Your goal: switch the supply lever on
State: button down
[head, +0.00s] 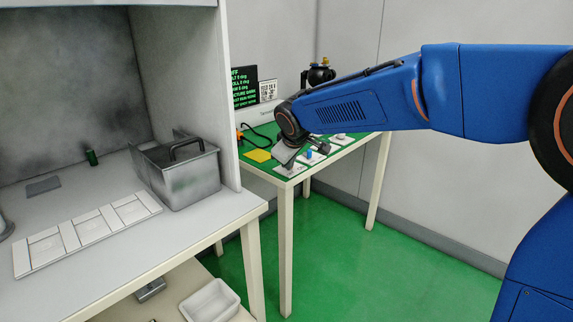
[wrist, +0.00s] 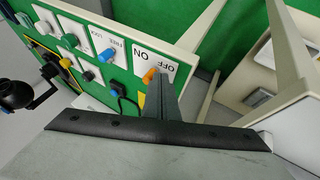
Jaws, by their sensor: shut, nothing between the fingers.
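The supply lever, an orange piece (wrist: 150,75), shows in the wrist view at a white plate marked ON and OFF (wrist: 141,58). The lettering appears upside down there. I cannot tell which position the lever is in. My gripper (wrist: 160,98) is shut and empty, with its dark fingers right by the lever; I cannot tell if they touch it. In the head view my gripper (head: 285,157) is over the near edge of the green-topped table (head: 345,148) and hides the lever.
Other white plates on the table carry a blue knob (wrist: 105,56) and several other controls. A yellow square (head: 257,155) lies near the gripper. A black sign (head: 244,86) stands behind. At left, a bench holds a grey metal box (head: 186,178) and a white tray (head: 45,250).

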jog(key=shift+w+d, duration=0.3)
jog(key=shift+d, duration=0.35)
jog(key=shift+w+d, duration=0.3)
jog(key=shift+d, duration=0.35)
jog(key=shift+w+d, duration=0.95)
jog(key=shift+w, duration=0.1)
jog(key=shift+a, duration=0.1)
